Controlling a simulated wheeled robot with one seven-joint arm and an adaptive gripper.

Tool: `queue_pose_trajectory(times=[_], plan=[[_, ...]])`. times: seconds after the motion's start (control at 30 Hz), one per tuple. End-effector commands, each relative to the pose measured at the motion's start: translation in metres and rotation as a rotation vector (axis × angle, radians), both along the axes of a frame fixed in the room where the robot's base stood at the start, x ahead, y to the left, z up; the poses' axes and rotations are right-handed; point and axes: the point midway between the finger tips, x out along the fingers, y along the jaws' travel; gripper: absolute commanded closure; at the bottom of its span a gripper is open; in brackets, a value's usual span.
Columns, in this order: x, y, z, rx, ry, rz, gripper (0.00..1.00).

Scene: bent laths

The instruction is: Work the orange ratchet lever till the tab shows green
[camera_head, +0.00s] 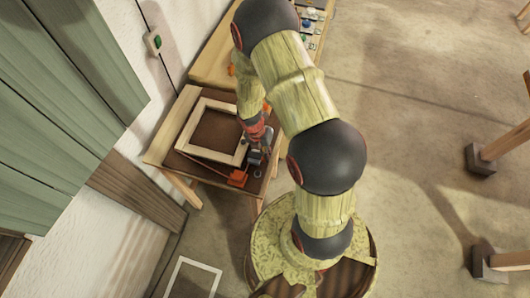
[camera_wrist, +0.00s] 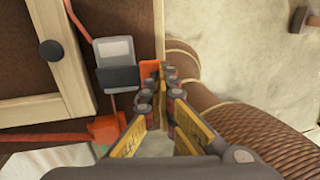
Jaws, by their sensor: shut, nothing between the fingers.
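My gripper (camera_wrist: 169,72) is shut and empty, with its fingertips together. An orange upright piece, seemingly the ratchet lever (camera_wrist: 149,69), is just left of the fingertips in the wrist view; I cannot tell if they touch. Left of it is a grey block with a dark lower part, seemingly the ratchet body (camera_wrist: 114,52). No green shows on it, and I cannot make out the tab. An orange strap (camera_wrist: 45,138) runs to an orange corner piece (camera_wrist: 104,128), which also shows in the head view (camera_head: 237,178). My gripper hides part of the lever.
A pale wooden frame (camera_head: 186,124) lies on the small brown-topped table (camera_head: 157,148). A longer bench (camera_head: 214,62) with small items stands behind it. A wall with green boards (camera_head: 70,80) is at left. Floor to the right is mostly open, with wooden stands (camera_head: 497,147) farther right.

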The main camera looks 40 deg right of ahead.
Motion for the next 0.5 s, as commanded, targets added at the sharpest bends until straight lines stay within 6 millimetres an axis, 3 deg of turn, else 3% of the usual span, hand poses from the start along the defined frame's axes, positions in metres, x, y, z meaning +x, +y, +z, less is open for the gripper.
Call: queue_pose_trajectory(times=[0.5], plan=[[-0.001,0.0,0.016,0.0,0.002,0.0,1.0]])
